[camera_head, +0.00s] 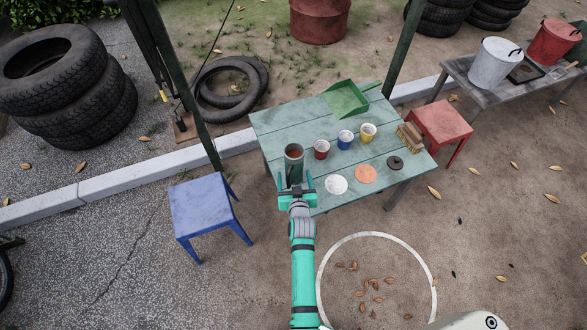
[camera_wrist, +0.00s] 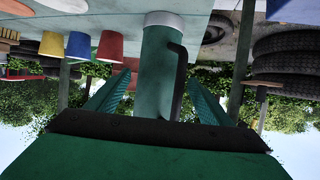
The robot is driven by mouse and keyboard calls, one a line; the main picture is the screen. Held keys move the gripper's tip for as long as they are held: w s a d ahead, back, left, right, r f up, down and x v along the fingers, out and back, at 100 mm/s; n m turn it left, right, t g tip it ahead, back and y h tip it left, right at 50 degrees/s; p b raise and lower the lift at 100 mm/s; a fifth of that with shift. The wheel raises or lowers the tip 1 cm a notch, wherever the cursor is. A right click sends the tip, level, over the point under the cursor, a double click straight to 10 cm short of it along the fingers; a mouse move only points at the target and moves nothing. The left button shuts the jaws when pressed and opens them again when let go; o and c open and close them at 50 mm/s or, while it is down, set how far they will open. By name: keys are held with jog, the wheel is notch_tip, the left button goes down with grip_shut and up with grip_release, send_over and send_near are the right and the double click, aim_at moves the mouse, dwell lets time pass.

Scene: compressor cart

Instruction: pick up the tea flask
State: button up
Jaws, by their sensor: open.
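The tea flask (camera_head: 294,153) is a dark green cylinder standing upright at the near left edge of the table; its open top shows brown inside. In the wrist view, which is upside down, the flask (camera_wrist: 155,70) has a pale band at its base and a dark handle (camera_wrist: 178,80) on its right side in the picture. My gripper (camera_head: 295,178) is open at the near side of the flask. In the wrist view my gripper (camera_wrist: 158,76) has one finger on each side of the flask, with gaps showing. Its lower part in that view is hidden behind my gripper's body.
On the green table (camera_head: 282,119) stand a red cup (camera_head: 321,150), a blue cup (camera_head: 345,140) and a yellow cup (camera_head: 368,133) right of the flask. A white disc (camera_head: 336,184) and an orange disc (camera_head: 365,174) lie near the front edge. A blue stool (camera_head: 203,204) stands left.

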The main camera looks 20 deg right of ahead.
aim_at(295, 174)
jog(key=shift+x, duration=2.55)
jog(key=shift+d, duration=0.25)
jog(key=c, duration=1.7)
jog(key=shift+r, duration=0.15)
grip_shut()
jog(key=shift+r, duration=0.15)
